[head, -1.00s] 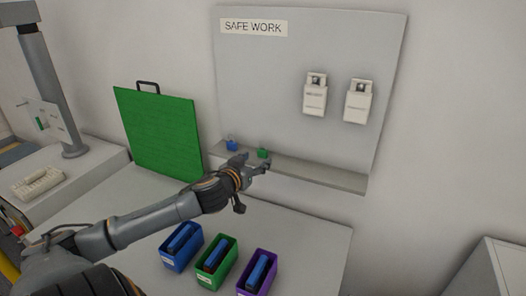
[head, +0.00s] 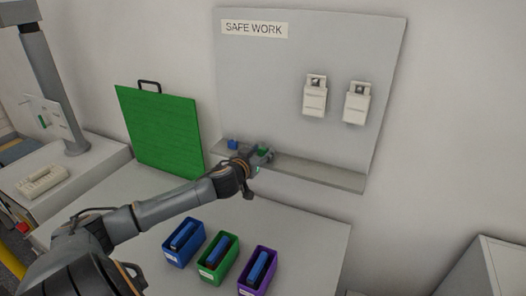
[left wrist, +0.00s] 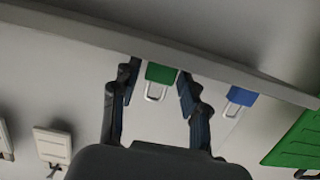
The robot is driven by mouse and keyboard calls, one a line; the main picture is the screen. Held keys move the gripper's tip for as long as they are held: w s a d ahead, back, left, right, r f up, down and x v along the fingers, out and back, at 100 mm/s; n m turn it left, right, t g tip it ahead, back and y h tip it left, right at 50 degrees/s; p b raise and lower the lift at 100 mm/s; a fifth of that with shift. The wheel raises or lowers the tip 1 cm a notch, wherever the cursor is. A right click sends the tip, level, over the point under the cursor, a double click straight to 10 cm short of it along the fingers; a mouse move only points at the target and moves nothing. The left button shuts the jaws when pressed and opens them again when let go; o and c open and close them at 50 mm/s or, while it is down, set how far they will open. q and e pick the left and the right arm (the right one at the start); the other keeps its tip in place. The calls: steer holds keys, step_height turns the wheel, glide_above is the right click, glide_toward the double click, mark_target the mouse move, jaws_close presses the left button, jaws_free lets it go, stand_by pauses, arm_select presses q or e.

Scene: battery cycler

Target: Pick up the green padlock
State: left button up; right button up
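The green padlock (head: 263,152) is on the narrow shelf of the SAFE WORK board in the head view. In the left wrist view the green padlock (left wrist: 161,73), with its pale shackle, shows between the fingertips of my left gripper (left wrist: 160,82). That view appears upside down. The fingers are open, one on each side of the padlock, with a small gap visible on at least one side. In the head view my left gripper (head: 260,157) is at the shelf and partly hides the padlock. My right gripper is not in view.
A blue padlock (head: 233,144) sits beside it on the shelf (head: 320,173). Two white boxes (head: 315,97) hang on the board. A green panel (head: 160,130) stands at left. Blue, green and purple bins (head: 232,268) stand on the table below. The shelf's right part is clear.

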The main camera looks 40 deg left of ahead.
arm_select(q)
jaws_close()
